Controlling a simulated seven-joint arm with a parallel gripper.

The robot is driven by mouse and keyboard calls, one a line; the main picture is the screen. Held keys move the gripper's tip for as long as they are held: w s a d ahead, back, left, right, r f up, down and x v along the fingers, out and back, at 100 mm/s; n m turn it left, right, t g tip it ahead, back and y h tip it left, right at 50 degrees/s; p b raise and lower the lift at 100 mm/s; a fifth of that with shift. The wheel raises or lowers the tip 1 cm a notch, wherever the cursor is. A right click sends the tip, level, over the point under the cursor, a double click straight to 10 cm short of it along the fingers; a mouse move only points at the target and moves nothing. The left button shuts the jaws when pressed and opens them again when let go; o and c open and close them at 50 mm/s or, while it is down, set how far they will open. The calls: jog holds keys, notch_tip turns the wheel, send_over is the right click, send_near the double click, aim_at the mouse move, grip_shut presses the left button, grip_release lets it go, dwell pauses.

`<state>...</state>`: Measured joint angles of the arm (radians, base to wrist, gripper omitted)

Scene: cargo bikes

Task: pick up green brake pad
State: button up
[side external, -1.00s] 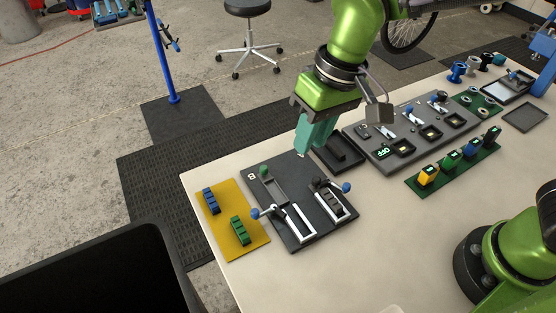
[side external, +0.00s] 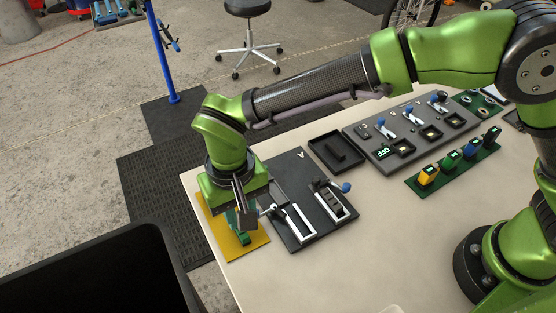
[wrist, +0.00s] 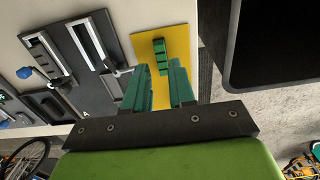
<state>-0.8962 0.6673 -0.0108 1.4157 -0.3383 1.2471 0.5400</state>
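The green brake pad (side external: 243,239) lies on the yellow mat (side external: 256,245) at the left of the table. It also shows in the wrist view (wrist: 161,54), just past my fingertips and lined up with the gap between them. My gripper (side external: 238,222) is above the mat, pointing down, with its teal fingers partly hidden in the side view. In the wrist view my gripper (wrist: 159,68) is open, with nothing seen held between the fingers.
A dark fixture board (side external: 305,237) with white-framed slots and blue-knobbed levers stands right beside the mat. An empty black tray (side external: 336,153) and a grey switch panel (side external: 385,153) are farther right. A black screen-like panel (side external: 95,270) stands off the table's left edge.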

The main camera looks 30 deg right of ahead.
aim_at(243, 233)
jog(key=f, duration=0.7)
jog(key=shift+w+f, duration=0.3)
jog(key=shift+w, duration=0.05)
grip_shut()
